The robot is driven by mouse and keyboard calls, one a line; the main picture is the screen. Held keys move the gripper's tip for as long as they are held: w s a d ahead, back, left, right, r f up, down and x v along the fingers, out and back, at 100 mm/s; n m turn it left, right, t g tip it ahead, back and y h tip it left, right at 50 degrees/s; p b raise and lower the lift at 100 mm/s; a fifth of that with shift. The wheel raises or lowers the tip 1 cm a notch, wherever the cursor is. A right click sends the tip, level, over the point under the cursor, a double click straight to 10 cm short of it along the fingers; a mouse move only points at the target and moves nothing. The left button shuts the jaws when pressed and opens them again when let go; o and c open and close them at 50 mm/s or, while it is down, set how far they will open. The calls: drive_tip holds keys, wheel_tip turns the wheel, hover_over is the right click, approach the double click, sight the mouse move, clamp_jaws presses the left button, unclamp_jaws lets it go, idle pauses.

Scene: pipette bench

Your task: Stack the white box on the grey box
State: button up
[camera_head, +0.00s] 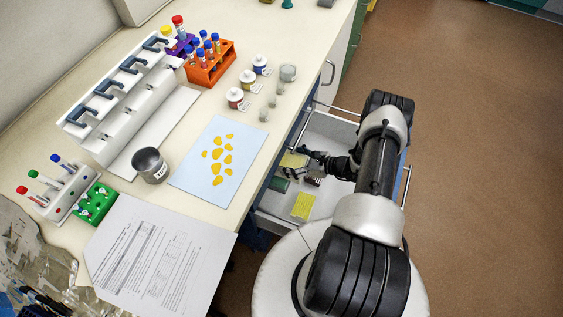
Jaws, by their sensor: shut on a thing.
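My gripper (312,154) is over the open drawer at the side of the bench, its fingers pointing left. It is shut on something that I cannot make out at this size. A yellow-topped item (293,160) shows just below and left of the fingers. Another yellow block (303,206) lies nearer in the drawer. I cannot pick out the white box or the grey box with certainty; my arm covers the right part of the drawer.
The pale drawer (328,126) also holds a green round item (279,184) and a small dark item (312,181). On the bench stand a pipette rack (122,95), an orange tube rack (212,66), a dark pot (150,165) and a blue sheet (218,161).

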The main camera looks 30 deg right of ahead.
drive_tip(key=w+a+f, duration=0.1)
drive_tip(key=w+a+f+b, duration=0.1)
drive_tip(key=shift+w+a+f, duration=0.15)
drive_tip(key=shift+w+f, duration=0.2)
drive_tip(key=shift+r, duration=0.1)
drive_tip(key=shift+f, duration=0.2)
drive_tip(key=o, duration=1.6)
